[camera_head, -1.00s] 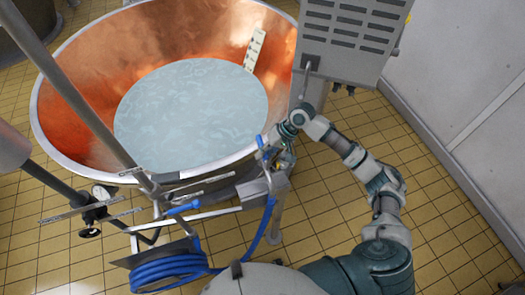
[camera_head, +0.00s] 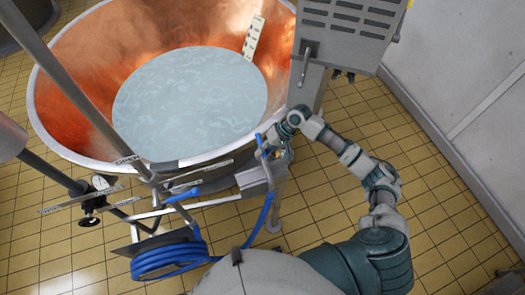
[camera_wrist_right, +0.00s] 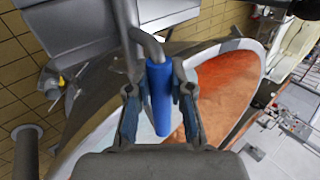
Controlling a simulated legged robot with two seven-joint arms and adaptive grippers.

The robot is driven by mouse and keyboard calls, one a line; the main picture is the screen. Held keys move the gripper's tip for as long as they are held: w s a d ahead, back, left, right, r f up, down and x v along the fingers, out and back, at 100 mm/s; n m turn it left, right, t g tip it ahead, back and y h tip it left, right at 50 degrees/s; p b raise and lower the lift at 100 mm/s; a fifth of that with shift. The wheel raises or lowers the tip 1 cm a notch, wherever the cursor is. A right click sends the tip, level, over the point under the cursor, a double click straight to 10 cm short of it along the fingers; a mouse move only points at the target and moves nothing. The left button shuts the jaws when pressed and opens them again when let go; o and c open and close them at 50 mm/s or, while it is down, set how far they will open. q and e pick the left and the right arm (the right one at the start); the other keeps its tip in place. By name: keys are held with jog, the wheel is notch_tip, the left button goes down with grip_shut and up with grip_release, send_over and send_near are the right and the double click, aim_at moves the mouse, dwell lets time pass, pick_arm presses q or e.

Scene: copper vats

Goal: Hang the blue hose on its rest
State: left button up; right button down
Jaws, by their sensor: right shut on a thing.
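The blue hose (camera_head: 168,254) hangs in a coil at the lower left of the head view. A length of it runs up to a grey metal bracket (camera_head: 254,178) at the vat's front edge. My right gripper (camera_head: 268,151) is beside the vat rim above this bracket, small and partly hidden by its own wrist. In the right wrist view my right gripper (camera_wrist_right: 160,112) is shut on the blue hose end (camera_wrist_right: 160,90), a blue cylinder with a bent metal pipe (camera_wrist_right: 146,42) at its top. I cannot tell which part is the rest. My left gripper is out of view.
The copper vat (camera_head: 85,75) with pale liquid fills the upper left. A grey vented box (camera_head: 345,30) stands close above my right arm. Metal pipes and a rail (camera_head: 75,75) cross the left. Tiled floor (camera_head: 440,215) is clear at the right.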

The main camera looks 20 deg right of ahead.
jog(key=shift+d, duration=0.2)
jog(key=shift+a+f+p, duration=0.15)
jog(key=shift+a+p, duration=0.05)
jog(key=shift+p, duration=0.2)
jog(key=shift+s+f, duration=0.1)
jog(key=shift+f, duration=0.1)
